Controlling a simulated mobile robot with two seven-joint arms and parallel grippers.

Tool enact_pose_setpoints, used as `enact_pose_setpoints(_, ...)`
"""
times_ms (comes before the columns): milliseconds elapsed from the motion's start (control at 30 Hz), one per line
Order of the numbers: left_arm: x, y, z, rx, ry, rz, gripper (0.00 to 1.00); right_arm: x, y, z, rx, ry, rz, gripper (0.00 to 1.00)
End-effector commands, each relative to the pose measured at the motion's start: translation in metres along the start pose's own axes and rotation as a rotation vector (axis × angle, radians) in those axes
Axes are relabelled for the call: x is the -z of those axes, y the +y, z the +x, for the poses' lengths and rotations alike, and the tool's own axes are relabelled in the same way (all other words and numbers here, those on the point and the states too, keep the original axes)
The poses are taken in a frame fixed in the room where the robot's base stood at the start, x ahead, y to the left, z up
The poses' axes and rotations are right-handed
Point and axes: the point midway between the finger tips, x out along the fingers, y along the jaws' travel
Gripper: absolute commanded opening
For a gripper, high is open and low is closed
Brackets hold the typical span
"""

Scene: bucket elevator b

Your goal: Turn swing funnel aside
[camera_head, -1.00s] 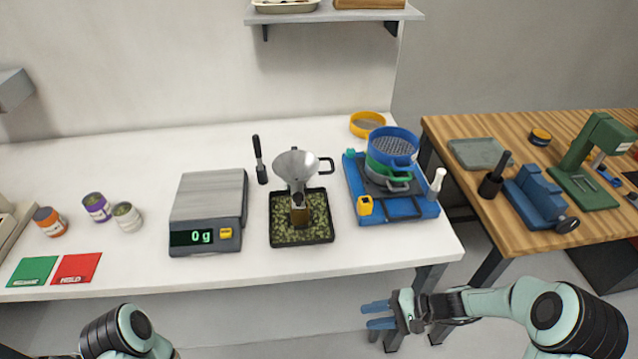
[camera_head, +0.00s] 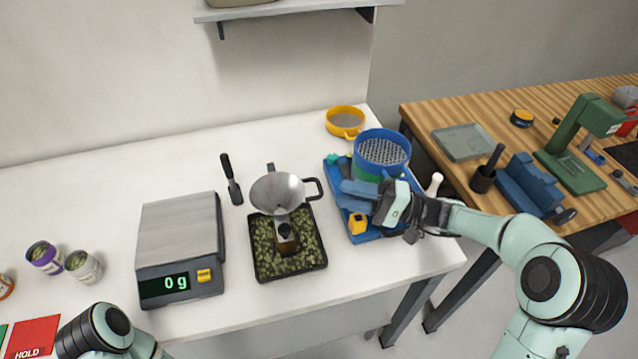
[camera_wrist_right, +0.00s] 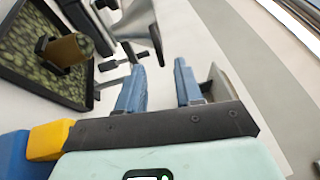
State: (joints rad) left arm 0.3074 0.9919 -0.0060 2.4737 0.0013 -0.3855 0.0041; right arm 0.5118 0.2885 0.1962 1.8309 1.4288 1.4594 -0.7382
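The swing funnel (camera_head: 277,193) is a grey metal cone with a black loop handle (camera_head: 314,188) on its right side. It stands over a brown bucket (camera_head: 286,238) in a black tray of green granules (camera_head: 262,262). My right gripper (camera_head: 344,194) is just right of the handle, pointing left, apart from it. In the right wrist view its two blue fingers (camera_wrist_right: 160,68) are spread with nothing between them. A dark handle-like part (camera_wrist_right: 156,40) shows beyond the fingers there, and the brown bucket (camera_wrist_right: 66,52) is at upper left. My left gripper is out of view.
A blue sieve stack (camera_head: 382,150) on a blue base (camera_head: 334,170) stands close behind my right gripper. A scale (camera_head: 178,245) reading 0 g is left of the tray.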

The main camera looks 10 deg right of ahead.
Motion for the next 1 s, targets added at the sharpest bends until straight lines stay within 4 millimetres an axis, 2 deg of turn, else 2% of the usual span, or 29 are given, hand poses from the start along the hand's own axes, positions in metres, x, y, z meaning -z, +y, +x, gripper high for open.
enact_pose_setpoints(100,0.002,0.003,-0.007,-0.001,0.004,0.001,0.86,-0.001,-0.002,0.026,0.001,-0.004,0.002,0.36)
enact_pose_setpoints(300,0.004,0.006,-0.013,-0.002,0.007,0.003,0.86,-0.001,-0.001,0.056,0.001,-0.003,0.002,0.36)
enact_pose_setpoints(500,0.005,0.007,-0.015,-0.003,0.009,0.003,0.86,0.000,0.000,0.067,-0.001,0.000,0.002,0.36)
enact_pose_setpoints(767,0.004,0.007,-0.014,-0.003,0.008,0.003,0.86,0.000,0.001,0.067,-0.001,0.000,0.002,0.36)
enact_pose_setpoints(800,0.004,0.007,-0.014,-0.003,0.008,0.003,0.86,0.000,0.001,0.067,-0.001,0.000,0.002,0.23)
enact_pose_setpoints(867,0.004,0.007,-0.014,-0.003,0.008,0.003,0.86,0.000,0.001,0.067,-0.001,0.000,0.002,0.03)
enact_pose_setpoints(900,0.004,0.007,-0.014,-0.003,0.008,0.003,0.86,0.000,0.001,0.067,-0.001,0.000,0.002,0.00)
enact_pose_setpoints(1000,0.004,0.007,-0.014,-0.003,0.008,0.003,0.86,0.000,0.001,0.067,-0.002,0.000,0.002,0.00)
